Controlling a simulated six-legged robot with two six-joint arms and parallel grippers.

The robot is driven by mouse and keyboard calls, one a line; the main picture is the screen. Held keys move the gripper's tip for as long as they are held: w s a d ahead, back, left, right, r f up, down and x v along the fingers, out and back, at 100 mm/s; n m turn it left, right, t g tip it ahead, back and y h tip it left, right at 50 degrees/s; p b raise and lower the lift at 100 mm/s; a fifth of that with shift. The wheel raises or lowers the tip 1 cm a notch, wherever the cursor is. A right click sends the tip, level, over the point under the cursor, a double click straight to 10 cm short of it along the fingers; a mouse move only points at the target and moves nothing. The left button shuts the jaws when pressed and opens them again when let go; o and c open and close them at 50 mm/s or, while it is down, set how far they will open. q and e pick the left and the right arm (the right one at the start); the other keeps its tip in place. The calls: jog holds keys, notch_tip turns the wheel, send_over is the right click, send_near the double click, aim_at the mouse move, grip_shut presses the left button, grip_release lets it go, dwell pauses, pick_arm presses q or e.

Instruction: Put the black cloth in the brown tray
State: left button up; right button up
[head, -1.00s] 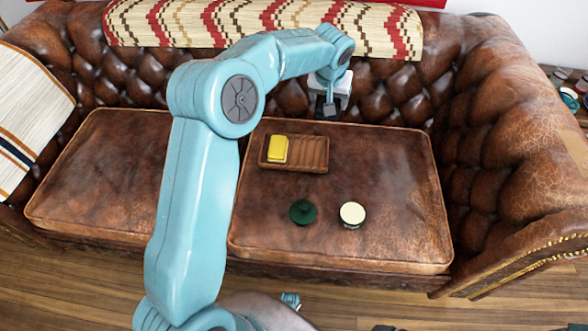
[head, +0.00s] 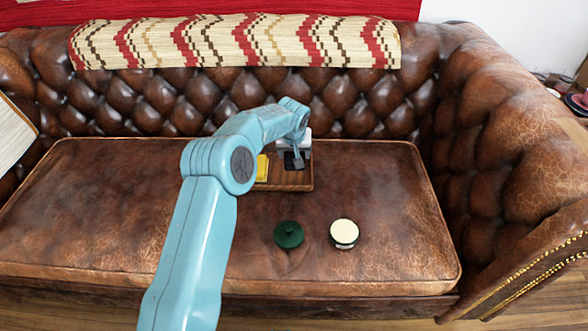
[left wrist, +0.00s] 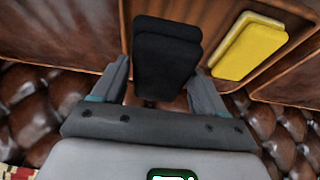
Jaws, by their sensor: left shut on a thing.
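The black cloth (left wrist: 165,62) is a small folded dark pad between the fingers of my left gripper (left wrist: 158,80) in the left wrist view. The left gripper (head: 294,164) is shut on it, at the right part of the brown tray (head: 290,187) in the head view. The tray is a shallow wooden box on the sofa seat, partly hidden by my arm. I cannot tell whether the cloth touches the tray floor. My right gripper is not in view.
A yellow folded cloth (head: 262,168) lies in the left part of the tray. A dark green lidded item (head: 289,235) and a cream-topped round tin (head: 344,233) stand on the seat in front of the tray. The tufted backrest (head: 350,105) rises behind. The seat's right side is clear.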

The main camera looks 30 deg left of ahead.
aim_at(294, 174)
pick_arm(q)
notch_tip(294, 174, down, 6)
jog(key=shift+r+b, duration=0.1)
jog(key=shift+b, duration=0.75)
jog(key=shift+f, duration=0.2)
jog(key=o, duration=0.7)
jog(key=shift+o, duration=0.2)
jog(key=shift+r, duration=0.1)
jog(key=shift+r, duration=0.2)
jog(key=p+v, duration=0.3)
jog(key=v, duration=0.9)
